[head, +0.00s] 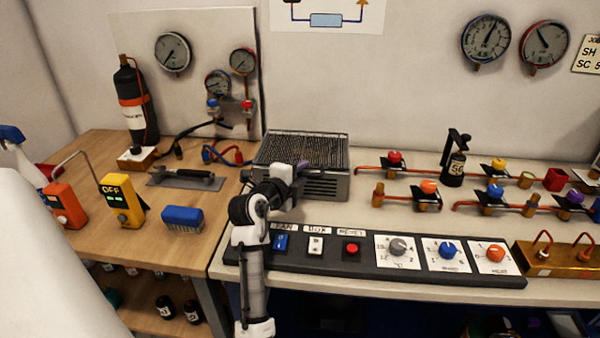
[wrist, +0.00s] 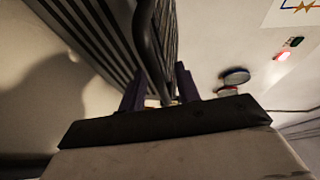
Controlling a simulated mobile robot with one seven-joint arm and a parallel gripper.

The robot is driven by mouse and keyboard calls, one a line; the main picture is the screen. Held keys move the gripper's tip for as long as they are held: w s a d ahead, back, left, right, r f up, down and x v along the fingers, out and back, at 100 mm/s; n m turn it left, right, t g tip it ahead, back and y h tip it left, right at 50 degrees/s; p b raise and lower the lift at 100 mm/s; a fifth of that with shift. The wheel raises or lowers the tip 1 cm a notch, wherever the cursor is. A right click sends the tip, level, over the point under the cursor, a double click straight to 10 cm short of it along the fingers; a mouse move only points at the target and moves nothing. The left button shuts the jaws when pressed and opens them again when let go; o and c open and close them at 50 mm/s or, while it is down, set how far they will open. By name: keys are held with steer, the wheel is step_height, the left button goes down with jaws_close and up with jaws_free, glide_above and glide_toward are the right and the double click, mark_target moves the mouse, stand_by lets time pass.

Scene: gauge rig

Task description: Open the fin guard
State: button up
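The fin guard (head: 305,150) is the dark slatted grille on top of a grey metal box (head: 325,186) at the middle of the bench. It looks closed, lying flat over the box. My gripper (head: 301,166) is at the front edge of the guard in the head view, partly hidden by my wrist. In the wrist view, the two purple fingers of my gripper (wrist: 160,88) stand apart, one on each side of a dark curved bar (wrist: 146,38). The bar runs in front of the slats (wrist: 85,35). I cannot tell whether either finger touches it.
A black control panel (head: 375,266) with switches and knobs lies in front of the box, under my arm. Valves on copper pipes (head: 430,187) stand to the right. A blue brush (head: 183,217) and a yellow meter (head: 121,201) are on the wooden bench at left.

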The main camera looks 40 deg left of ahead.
steer(key=shift+c, duration=0.2)
jaws_close()
